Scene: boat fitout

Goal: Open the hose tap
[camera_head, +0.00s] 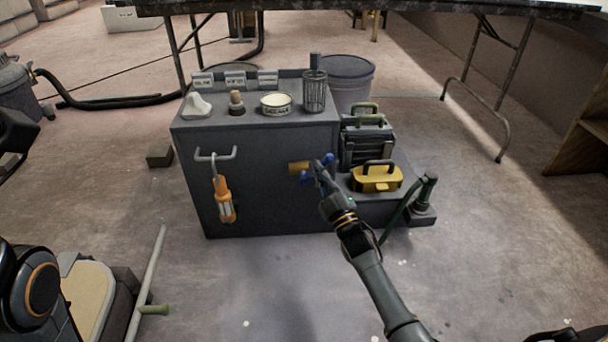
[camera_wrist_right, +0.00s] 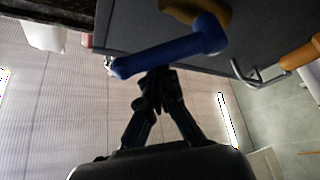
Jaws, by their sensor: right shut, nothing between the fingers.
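The hose tap has a brass body (camera_head: 299,168) on the front face of the grey cabinet (camera_head: 255,205). Its blue handle (camera_head: 306,183) is partly hidden behind my right gripper (camera_head: 319,170). In the right wrist view, the blue lever handle (camera_wrist_right: 170,55) lies across the picture just beyond the fingertips, with the brass body (camera_wrist_right: 208,10) behind it. My right gripper (camera_wrist_right: 155,92) is shut and empty, its fingertips close to or touching the handle; I cannot tell which. My left gripper is not in view.
An orange work lamp (camera_head: 224,200) hangs from a rail left of the tap. A tin (camera_head: 276,104) and a wire basket (camera_head: 314,92) stand on the cabinet. A yellow case (camera_head: 377,180) sits to its right. Open floor lies in front.

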